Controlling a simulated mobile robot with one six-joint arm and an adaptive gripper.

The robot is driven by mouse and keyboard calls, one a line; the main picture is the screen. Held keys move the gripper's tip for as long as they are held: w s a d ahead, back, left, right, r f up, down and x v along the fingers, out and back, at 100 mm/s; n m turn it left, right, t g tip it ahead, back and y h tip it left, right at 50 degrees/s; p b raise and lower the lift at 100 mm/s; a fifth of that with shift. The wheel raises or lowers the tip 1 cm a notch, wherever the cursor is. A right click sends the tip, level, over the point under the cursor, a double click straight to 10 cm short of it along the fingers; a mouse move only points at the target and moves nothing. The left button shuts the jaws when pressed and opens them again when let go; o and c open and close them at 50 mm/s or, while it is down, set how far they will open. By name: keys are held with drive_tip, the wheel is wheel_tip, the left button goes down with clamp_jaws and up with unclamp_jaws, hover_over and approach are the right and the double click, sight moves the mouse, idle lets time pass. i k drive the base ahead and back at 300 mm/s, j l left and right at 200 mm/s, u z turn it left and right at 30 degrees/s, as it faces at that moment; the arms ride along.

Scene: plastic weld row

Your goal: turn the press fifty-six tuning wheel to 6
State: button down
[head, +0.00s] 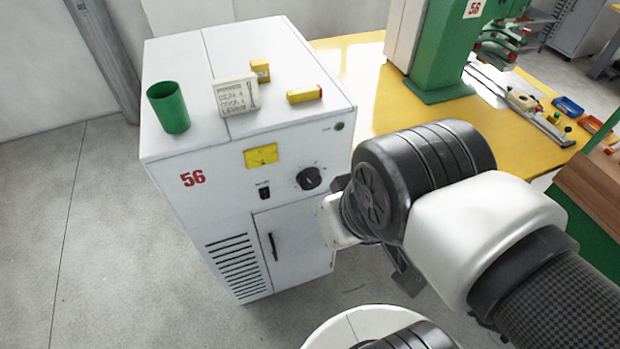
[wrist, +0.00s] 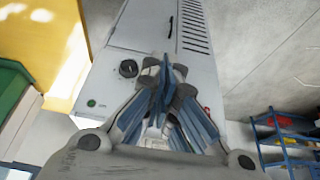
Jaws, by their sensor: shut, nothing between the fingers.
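The tuning wheel is a black round knob (head: 309,178) on the front of the white cabinet marked 56 (head: 225,215), right of a small black switch. Marks around the knob are too small to read, so its setting cannot be told. The knob also shows in the wrist view (wrist: 128,68), left of my fingertips. My gripper (wrist: 166,72) is shut and empty in front of the cabinet face, beside the knob and apart from it in the picture. In the head view my wrist hides most of the gripper.
A yellow meter (head: 261,155) sits above the switch (head: 264,192). A door with a black handle (head: 273,246) is below. On top stand a green cup (head: 169,108), a lettered card (head: 235,95) and yellow boxes (head: 305,94). A yellow table (head: 372,95) with a green press (head: 440,55) adjoins at right.

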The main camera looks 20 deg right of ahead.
sight(309, 178)
drive_tip(key=z, duration=0.65)
drive_tip(key=k+j+z, duration=0.1)
drive_tip(key=z, duration=0.25)
drive_tip(key=k+j+z, duration=0.1)
drive_tip(key=z, duration=0.2)
drive_tip(key=k+j+z, duration=0.15)
drive_tip(key=z, duration=0.2)
